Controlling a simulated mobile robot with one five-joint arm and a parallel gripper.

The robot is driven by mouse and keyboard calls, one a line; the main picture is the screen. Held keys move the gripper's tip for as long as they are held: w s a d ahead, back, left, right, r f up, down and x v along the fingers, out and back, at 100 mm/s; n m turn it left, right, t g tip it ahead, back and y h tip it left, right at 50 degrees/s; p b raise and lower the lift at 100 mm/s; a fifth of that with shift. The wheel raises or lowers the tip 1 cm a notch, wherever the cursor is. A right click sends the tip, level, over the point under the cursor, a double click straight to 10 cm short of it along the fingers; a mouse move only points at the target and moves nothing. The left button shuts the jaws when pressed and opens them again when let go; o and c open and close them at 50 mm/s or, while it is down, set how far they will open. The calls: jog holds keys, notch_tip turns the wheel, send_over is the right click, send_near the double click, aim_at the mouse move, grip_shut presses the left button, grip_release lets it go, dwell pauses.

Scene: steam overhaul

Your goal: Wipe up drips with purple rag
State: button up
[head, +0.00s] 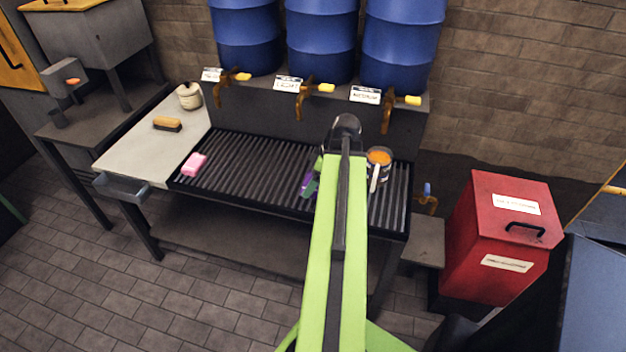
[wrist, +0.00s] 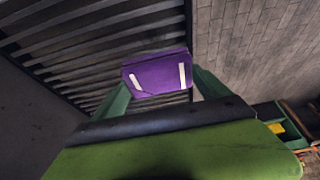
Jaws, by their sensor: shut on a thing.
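My gripper (wrist: 158,88) is shut on the purple rag (wrist: 157,73), a folded purple piece with two pale stripes, in the wrist view. The rag is held between the green fingers, over or against the slatted grate (wrist: 75,50); I cannot tell whether it touches. In the head view my green arm hides most of the gripper, and a bit of the purple rag (head: 307,184) shows left of the arm on the dark grate (head: 250,165). No drips can be made out.
A can with orange contents (head: 378,160) stands on the grate right of my arm. A pink sponge (head: 194,164) lies at its left end. Three blue barrels (head: 320,40) with taps stand behind. A brush (head: 167,124) and small pot (head: 189,96) are left. A red bin (head: 500,240) stands right.

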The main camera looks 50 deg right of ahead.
jog(key=shift+r, duration=0.2)
jog(key=shift+r, duration=0.1)
notch_tip(320, 180, up, 3)
jog(key=p, duration=0.3)
